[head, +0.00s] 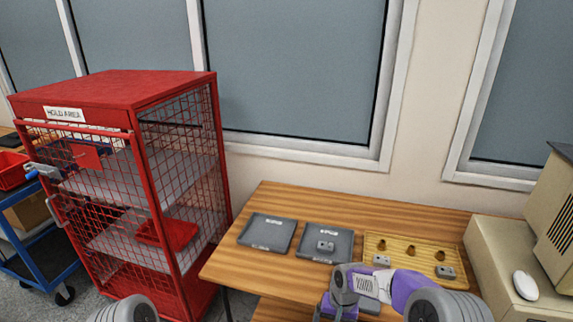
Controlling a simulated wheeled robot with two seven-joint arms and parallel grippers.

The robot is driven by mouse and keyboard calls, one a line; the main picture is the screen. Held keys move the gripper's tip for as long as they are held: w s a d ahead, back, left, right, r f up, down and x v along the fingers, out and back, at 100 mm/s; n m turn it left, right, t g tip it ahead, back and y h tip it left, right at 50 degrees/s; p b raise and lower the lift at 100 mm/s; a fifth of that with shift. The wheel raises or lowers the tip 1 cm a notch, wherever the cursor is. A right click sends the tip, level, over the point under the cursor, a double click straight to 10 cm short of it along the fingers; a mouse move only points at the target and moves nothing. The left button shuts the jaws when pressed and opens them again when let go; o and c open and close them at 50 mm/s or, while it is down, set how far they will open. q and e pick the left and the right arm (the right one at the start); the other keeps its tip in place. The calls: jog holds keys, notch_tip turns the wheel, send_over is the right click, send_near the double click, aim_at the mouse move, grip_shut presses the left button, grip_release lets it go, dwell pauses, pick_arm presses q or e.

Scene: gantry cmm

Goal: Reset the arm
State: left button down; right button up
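My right arm (415,292) comes in from the lower right in the head view, purple and grey, and reaches over the front of the wooden table. Its gripper (338,310) points down near the table's front edge. The fingertips are cut off or hidden at the bottom of the picture, so I cannot tell its opening. Of my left arm only a grey rounded link (130,310) shows at the bottom left. My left gripper is out of the picture.
The wooden table (225,268) bears a dark tray (267,232), a second dark tray (312,256) with a grey block (325,246), and a yellow tray (398,244) with several parts. A red mesh cage (120,82) stands left. A beige computer (500,255) and mouse (525,285) are right.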

jog(key=s+a+f+y, duration=0.1)
jog(key=s+f, duration=0.6)
jog(key=s, duration=0.5)
jog(key=s+a+f+y+p, duration=0.1)
jog(key=s+a+f, duration=0.1)
jog(key=s+f, duration=0.6)
jog(key=s, duration=0.3)
jog(key=shift+s+a+t+y, duration=0.15)
jog(key=shift+s+t+y, duration=0.15)
jog(key=shift+s+t, duration=0.1)
